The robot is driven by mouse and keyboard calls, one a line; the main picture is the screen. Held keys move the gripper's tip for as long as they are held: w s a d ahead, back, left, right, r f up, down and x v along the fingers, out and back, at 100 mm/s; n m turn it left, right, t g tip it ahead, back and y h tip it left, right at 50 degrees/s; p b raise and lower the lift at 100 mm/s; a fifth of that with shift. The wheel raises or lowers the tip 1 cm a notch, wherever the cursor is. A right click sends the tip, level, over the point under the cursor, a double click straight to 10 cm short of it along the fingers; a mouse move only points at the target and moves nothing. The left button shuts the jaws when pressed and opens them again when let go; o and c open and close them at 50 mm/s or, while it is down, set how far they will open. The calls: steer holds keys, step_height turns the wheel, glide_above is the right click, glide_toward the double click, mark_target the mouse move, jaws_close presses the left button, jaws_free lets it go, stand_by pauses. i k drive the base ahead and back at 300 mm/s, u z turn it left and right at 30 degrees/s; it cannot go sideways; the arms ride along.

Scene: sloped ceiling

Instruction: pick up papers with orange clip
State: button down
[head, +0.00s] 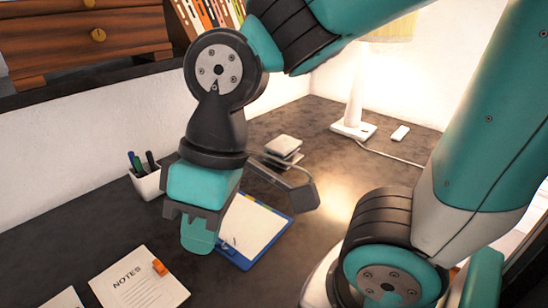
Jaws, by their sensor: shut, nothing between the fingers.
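The papers (136,289) with "NOTES" printed on them lie flat on the dark desk at the bottom left of the head view. Their orange clip (159,268) sits on the papers' upper right edge. The bottom edge of the papers is close to the frame's lower border. My gripper (200,236) points down, to the right of and farther up the picture than the papers. It is shut and empty, and appears apart from the papers. It hides part of a blue clipboard (262,224) behind it.
A white cup (147,184) with pens stands left of my gripper. A dark desk item (290,184) lies behind the clipboard, near a small stack (283,147). A lamp (354,127) stands at the back. Another sheet (64,300) lies left of the papers.

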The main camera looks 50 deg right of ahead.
mark_target(139, 280)
steer(key=k, duration=1)
steer(key=u, duration=1.3)
steer(key=i, duration=1.4)
steer(key=z, duration=1.35)
